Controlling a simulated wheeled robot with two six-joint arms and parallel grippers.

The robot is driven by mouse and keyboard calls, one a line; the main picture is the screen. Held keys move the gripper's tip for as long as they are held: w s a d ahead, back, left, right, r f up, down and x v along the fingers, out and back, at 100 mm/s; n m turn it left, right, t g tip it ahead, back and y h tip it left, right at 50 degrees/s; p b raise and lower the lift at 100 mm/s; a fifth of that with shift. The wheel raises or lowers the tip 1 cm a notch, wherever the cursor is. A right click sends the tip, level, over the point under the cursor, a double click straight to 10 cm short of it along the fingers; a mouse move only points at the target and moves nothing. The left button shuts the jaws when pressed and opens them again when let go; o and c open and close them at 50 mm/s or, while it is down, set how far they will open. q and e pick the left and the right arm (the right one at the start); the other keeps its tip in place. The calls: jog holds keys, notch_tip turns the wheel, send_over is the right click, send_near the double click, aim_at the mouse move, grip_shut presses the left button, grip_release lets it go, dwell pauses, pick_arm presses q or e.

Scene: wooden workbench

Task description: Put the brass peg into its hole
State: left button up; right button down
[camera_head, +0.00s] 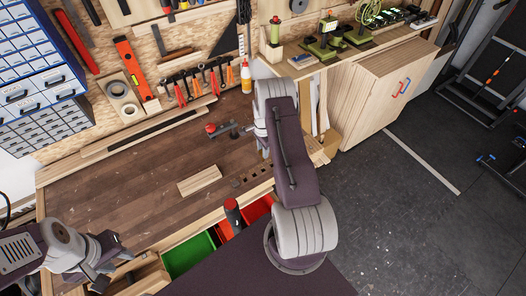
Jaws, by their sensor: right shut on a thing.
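I cannot make out the brass peg in the head view.
A pale wooden block (200,181) lies on the workbench (120,195). A red-and-dark tool (220,128) lies behind it. Pliers (195,88) and a glue bottle (246,77) are at the back. Green (188,257) and red bins sit below the front edge. The bench's left half is clear.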

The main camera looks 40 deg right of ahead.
jog(key=shift+d+r+p, duration=0.15)
jog(key=shift+r+p, duration=0.55)
jog(key=shift+r, duration=1.15)
